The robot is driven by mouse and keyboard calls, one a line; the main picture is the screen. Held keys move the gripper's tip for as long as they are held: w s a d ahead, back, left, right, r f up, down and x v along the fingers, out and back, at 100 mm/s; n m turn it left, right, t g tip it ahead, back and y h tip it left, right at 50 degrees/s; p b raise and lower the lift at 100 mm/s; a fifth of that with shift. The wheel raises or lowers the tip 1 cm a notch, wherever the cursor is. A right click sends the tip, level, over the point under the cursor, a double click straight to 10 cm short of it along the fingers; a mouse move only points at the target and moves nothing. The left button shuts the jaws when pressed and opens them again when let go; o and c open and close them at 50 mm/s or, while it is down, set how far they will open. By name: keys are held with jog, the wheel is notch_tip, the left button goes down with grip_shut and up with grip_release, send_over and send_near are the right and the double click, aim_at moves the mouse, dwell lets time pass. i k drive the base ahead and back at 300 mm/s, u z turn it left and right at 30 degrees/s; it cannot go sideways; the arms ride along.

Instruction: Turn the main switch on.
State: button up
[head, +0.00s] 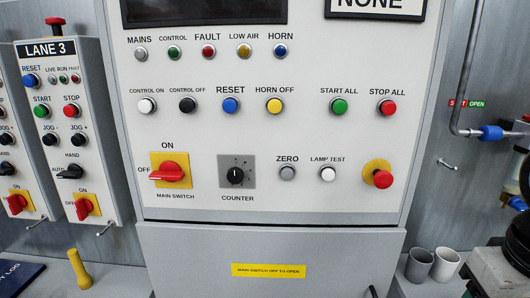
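The main switch (170,173) is a red rotary handle on a yellow plate, low on the left of the large grey control panel (315,195). Its handle lies level and points left to the OFF label (144,170). The ON label (167,145) is above the plate. MAIN SWITCH is printed below it. Nothing covers the switch. My gripper does not show in the head view.
A counter dial (236,173) is right of the switch, and a red emergency button (382,179) is farther right. The LANE 3 box (60,130) at left has a similar small switch (85,206). Two cups (433,264) and a yellow object (80,268) stand below.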

aim_at(170, 171)
jog(key=z, duration=2.05)
jog(key=k, duration=1.1)
jog(key=u, duration=1.55)
jog(key=i, duration=0.5)
jog(key=u, duration=0.1)
